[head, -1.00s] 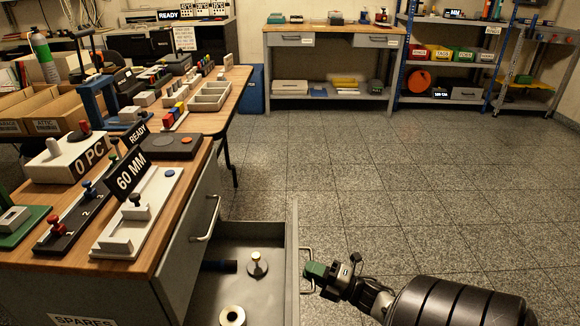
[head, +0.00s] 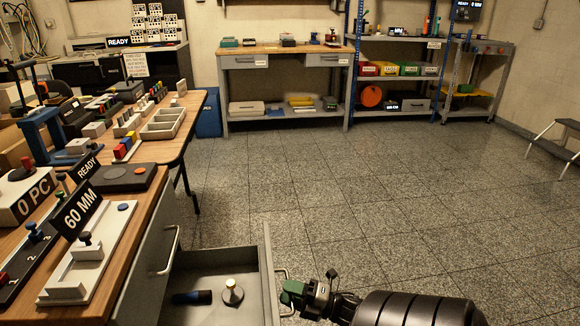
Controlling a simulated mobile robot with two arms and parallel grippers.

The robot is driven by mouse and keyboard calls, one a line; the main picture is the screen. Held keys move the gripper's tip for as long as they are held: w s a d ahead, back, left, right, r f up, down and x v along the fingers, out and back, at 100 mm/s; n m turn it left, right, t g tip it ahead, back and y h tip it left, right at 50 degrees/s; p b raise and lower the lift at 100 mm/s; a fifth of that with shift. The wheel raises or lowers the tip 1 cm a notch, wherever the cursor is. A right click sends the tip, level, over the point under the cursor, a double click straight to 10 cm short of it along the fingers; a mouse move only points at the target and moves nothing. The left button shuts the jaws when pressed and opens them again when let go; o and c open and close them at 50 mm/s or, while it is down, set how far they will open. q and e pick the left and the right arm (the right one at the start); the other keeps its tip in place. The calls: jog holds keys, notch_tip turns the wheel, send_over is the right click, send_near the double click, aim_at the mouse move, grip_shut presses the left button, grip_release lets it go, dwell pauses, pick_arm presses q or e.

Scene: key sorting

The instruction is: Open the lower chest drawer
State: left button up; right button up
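The lower chest drawer (head: 266,262) is pulled well out from the grey chest, with its inside showing. Its bar handle (head: 286,273) is on the outer front, at the right. My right gripper (head: 292,288) reaches in from the lower right with its green fingertips at this handle and looks shut on the bar. In the drawer lie a dark cylinder (head: 192,297) and a pale piece with a brass top (head: 232,292). The near part of the drawer is cut off by the frame. My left gripper is not in view.
The upper drawer's handle (head: 171,250) is on the chest's closed front. The wooden top carries a white 60 MM fixture (head: 103,250) and a dark pad (head: 124,178). The tiled floor (head: 350,210) to the right is clear. A step stool (head: 555,145) stands far right.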

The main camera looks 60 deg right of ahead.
jog(key=shift+s, duration=0.1)
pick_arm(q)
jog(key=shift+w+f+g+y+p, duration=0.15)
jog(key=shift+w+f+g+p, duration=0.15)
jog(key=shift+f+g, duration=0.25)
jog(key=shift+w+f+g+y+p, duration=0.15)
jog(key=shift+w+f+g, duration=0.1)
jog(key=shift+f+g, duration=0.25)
pick_arm(e)
jog(key=v, duration=1)
jog(key=shift+s, duration=0.3)
jog(key=shift+d+f, duration=0.1)
